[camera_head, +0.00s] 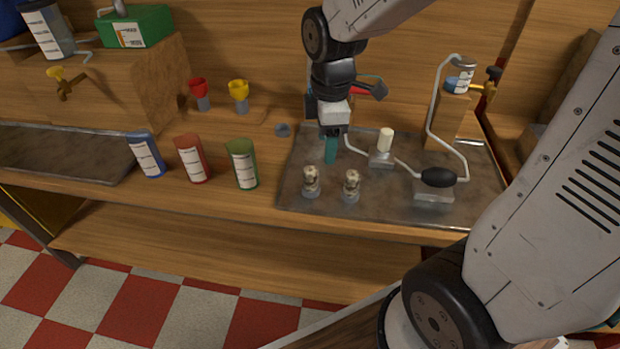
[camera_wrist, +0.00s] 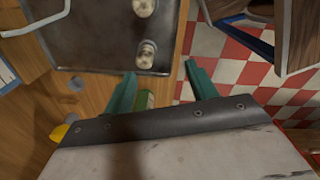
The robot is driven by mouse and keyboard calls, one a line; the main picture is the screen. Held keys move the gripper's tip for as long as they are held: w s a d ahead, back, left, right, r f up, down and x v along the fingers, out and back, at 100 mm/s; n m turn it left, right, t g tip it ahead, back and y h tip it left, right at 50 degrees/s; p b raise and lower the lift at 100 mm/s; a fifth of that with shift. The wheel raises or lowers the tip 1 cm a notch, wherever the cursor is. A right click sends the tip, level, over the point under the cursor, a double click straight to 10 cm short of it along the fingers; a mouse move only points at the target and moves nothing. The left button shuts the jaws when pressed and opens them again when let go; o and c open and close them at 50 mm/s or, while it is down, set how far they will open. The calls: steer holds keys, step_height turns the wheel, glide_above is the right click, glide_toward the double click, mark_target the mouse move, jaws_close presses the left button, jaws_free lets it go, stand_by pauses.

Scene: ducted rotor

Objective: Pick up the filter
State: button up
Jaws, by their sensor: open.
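A white cylinder (camera_head: 386,139) stands upright on a small metal block on the grey tray (camera_head: 440,203); it may be the filter, but no label confirms this. Two small glass-and-metal pieces, a left one (camera_head: 311,183) and a right one (camera_head: 351,187), stand near the tray's front edge. I cannot tell whether either is the filter. My gripper (camera_head: 331,150) hangs over the tray's left part, behind these pieces and left of the white cylinder. In the wrist view my gripper (camera_wrist: 162,82) is open, with teal fingers apart and nothing held.
Blue (camera_head: 146,154), red (camera_head: 190,158) and green (camera_head: 242,163) containers stand left of the tray. Red (camera_head: 198,91) and yellow (camera_head: 239,93) funnels stand behind them. A bent pipe with a black bulb (camera_head: 438,177) occupies the tray's right. Bare wood lies in front of the containers.

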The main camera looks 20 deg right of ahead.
mark_target(311, 169)
steer(key=w+f+n, duration=0.1)
steer(key=f, duration=0.1)
steer(key=w+f+n, duration=0.2)
steer(key=w+a+f+n, duration=0.1)
steer(key=w+f+n, duration=0.1)
steer(key=shift+f, duration=0.35)
steer(key=shift+w+f+n, duration=0.1)
steer(key=shift+f+n, duration=0.2)
steer(key=shift+f, duration=0.05)
step_height(311, 169, down, 8)
steer(key=shift+a+r, duration=0.1)
steer(key=shift+r, duration=0.15)
steer(key=c, duration=1.1)
